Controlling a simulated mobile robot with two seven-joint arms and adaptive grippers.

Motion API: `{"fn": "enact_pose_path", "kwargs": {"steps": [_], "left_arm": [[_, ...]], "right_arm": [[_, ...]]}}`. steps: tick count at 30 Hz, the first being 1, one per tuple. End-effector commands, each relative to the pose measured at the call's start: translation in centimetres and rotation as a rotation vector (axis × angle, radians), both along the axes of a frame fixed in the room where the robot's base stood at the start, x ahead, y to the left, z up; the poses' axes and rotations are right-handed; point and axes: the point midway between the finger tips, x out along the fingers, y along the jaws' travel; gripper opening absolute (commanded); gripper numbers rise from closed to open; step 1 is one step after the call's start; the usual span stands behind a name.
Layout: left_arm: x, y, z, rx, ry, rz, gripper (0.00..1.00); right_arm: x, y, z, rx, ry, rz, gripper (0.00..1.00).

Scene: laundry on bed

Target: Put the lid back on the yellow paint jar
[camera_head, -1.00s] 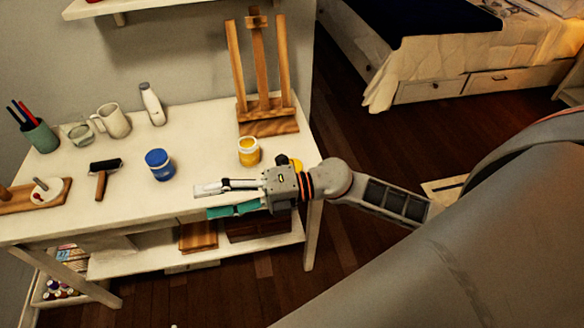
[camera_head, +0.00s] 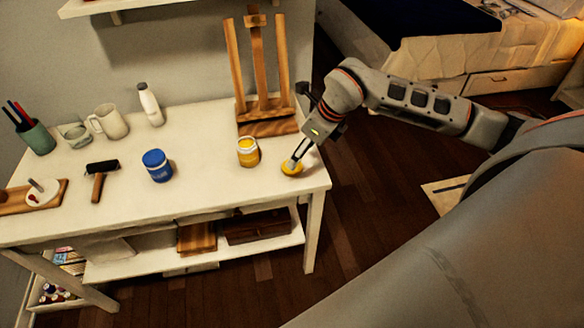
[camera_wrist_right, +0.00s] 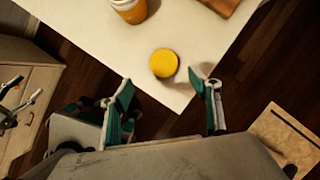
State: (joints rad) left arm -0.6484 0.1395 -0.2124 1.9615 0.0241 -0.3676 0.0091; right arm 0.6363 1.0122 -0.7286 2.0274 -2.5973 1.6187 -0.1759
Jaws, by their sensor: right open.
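The yellow paint jar (camera_head: 248,152) stands upright and open near the right end of the white table, in front of the easel. It also shows at the top of the right wrist view (camera_wrist_right: 130,8). The round yellow lid (camera_wrist_right: 164,63) lies flat on the table near its corner, to the right of the jar; it also shows in the head view (camera_head: 291,169). My right gripper (camera_head: 294,161) points down over the lid. In the right wrist view its fingers (camera_wrist_right: 168,98) are spread apart and empty. My left gripper is not in view.
A blue paint jar (camera_head: 158,165) stands left of the yellow jar. A wooden easel (camera_head: 262,128) stands behind it. A roller (camera_head: 101,176), mug (camera_head: 110,121), white bottle (camera_head: 150,104) and pen cup (camera_head: 38,137) are farther left. The table's right edge is close to the lid.

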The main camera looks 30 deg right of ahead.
Motion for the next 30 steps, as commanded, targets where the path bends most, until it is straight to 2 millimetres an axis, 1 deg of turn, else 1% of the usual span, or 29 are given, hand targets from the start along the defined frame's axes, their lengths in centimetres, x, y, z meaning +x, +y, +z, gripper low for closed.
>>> {"fn": "enact_pose_path", "kwargs": {"steps": [9,11,17,26,28,30], "left_arm": [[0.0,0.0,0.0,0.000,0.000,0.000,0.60],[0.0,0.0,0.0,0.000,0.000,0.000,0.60],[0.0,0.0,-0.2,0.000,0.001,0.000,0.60],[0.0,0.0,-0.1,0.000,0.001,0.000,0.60],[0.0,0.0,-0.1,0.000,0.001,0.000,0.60],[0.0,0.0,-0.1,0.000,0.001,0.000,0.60]], "right_arm": [[0.0,0.0,-0.2,0.000,0.001,0.000,0.62],[0.1,0.1,-0.5,0.001,0.001,-0.001,0.62],[0.8,0.4,-2.4,0.001,0.003,0.000,0.62],[0.9,0.4,-2.5,0.001,0.000,0.000,0.62],[1.0,0.4,-2.9,0.001,0.002,0.001,0.62],[1.3,0.3,-3.7,0.001,0.003,-0.001,0.62]]}}
